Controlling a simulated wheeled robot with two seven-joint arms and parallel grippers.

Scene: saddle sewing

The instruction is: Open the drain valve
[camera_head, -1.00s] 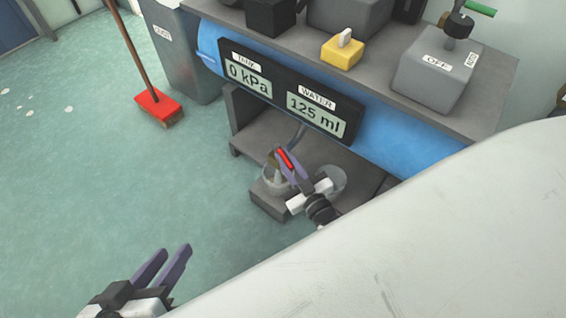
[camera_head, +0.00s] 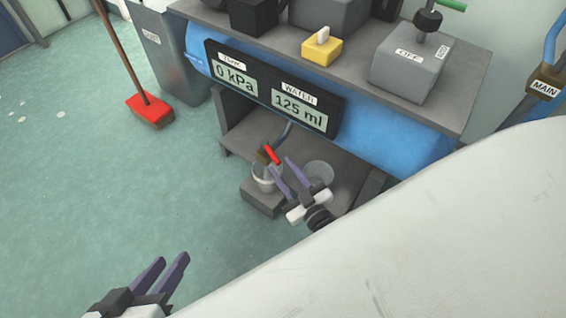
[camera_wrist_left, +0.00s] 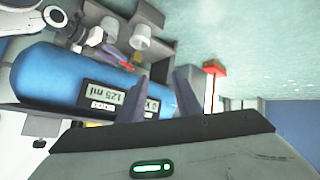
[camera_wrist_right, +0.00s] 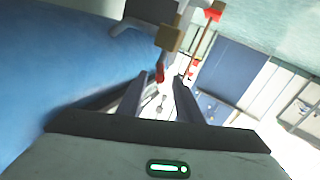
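The drain valve has a brass body (camera_head: 262,157) and a red lever (camera_head: 272,154), low under the blue tank (camera_head: 390,147). Its lever also shows in the right wrist view (camera_wrist_right: 160,74), just beyond the fingertips. My right gripper (camera_head: 281,165) is open beside the lever, on its right and near side. No gap-filling object shows between its fingers, and they appear apart from the lever. My left gripper (camera_head: 165,260) is open and empty over the floor, far from the valve. A cup-like container (camera_head: 264,184) stands under the valve.
The tank panel (camera_head: 304,108) reads 0 kPa and 125 ml. A grey shelf (camera_head: 239,125) surrounds the valve area. A yellow block (camera_head: 322,48) and a grey box marked OFF (camera_head: 405,68) stand on top. A red broom (camera_head: 150,108) stands left.

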